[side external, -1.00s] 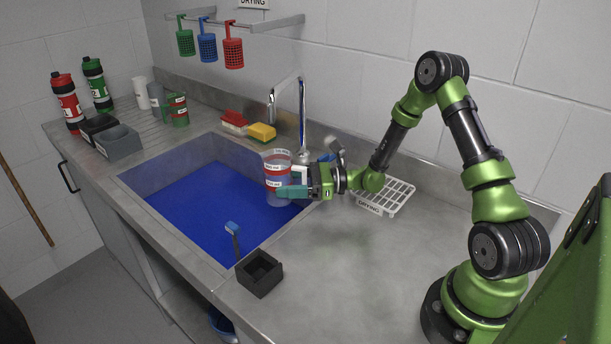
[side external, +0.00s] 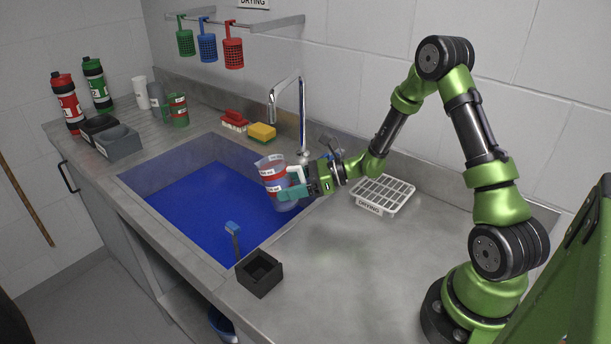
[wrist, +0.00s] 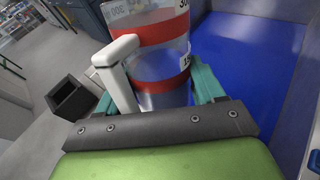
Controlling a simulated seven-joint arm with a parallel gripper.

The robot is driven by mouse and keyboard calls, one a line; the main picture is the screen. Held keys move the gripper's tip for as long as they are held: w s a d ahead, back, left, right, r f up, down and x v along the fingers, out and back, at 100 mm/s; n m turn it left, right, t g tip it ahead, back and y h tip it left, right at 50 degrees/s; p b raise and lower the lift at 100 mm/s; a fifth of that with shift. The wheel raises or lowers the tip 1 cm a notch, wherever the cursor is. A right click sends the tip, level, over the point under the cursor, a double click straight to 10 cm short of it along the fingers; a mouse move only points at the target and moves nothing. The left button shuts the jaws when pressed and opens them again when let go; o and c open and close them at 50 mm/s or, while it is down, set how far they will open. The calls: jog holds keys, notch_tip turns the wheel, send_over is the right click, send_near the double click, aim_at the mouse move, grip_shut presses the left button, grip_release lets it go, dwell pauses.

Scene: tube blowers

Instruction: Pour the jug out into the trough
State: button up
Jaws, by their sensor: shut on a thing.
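The jug leans slightly to the left. In the wrist view the jug (wrist: 160,65) fills the middle, with its handle at the left and a teal finger at each side. The trough, a sink basin (side external: 185,205) with a blue floor, lies below and left of the jug. I cannot tell how much liquid the jug holds.
A brush (side external: 233,238) stands in a black holder (side external: 260,274) on the near edge. A yellow sponge (side external: 262,132) and red brush (side external: 233,121) lie behind the basin by the tap (side external: 301,115). A drying rack (side external: 384,195) is at right. The front right counter is clear.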

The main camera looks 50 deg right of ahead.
jog(key=shift+s+d+r+m+g+h, duration=0.15)
jog(key=shift+s+r+m+g+h, duration=0.3)
jog(key=shift+g, duration=0.55)
jog(key=g+h, duration=0.2)
jog(key=shift+s+d+r+g, duration=0.15)
jog(key=shift+r+g, duration=0.1)
jog(key=shift+g, duration=0.15)
jog(key=shift+f+m+g+h, duration=0.2)
jog(key=shift+m+g+h, duration=0.4)
jog(key=shift+g, duration=0.8)
jog(key=shift+g+h, duration=0.65)
jog(key=shift+g, duration=0.35)
